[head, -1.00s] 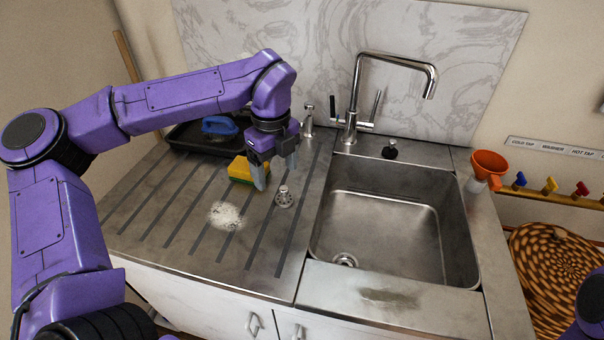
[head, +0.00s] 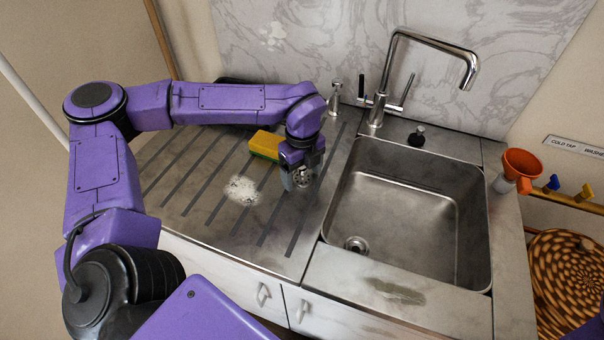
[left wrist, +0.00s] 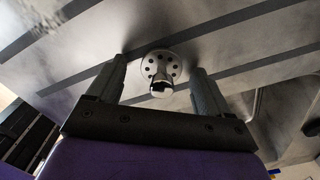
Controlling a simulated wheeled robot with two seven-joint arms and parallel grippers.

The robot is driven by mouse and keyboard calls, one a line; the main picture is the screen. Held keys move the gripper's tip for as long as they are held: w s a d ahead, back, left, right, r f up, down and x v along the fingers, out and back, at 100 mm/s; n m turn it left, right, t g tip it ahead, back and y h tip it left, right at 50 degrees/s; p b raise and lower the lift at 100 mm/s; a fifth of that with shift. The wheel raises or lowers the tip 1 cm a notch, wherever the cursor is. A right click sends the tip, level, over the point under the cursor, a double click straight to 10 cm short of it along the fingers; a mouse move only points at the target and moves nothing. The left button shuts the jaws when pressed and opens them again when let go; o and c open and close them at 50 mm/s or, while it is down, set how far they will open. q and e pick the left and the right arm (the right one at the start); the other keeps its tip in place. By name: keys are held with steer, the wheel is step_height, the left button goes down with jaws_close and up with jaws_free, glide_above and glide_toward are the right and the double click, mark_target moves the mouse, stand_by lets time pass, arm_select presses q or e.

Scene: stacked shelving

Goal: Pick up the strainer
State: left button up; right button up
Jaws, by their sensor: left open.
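The strainer (head: 303,178) is a small metal disc with holes and a knob, on the grooved steel drainboard. My left gripper (head: 301,182) is down at it, with its fingers partly covering it in the head view. In the left wrist view the strainer (left wrist: 160,68) lies between the two open fingertips of the left gripper (left wrist: 160,82), with a gap to each finger. No grip on it shows. My right gripper is not in view.
A yellow and green sponge (head: 266,145) lies just behind and left of my gripper. White powder (head: 242,190) is spread on the drainboard to the left. The empty sink (head: 400,215) with its tap (head: 390,85) is to the right. An orange funnel (head: 521,165) stands at the sink's right.

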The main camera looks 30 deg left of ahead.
arm_select(q)
steer(key=c, duration=1.1)
steer(key=shift+w, duration=0.1)
steer(key=shift+c, duration=0.2)
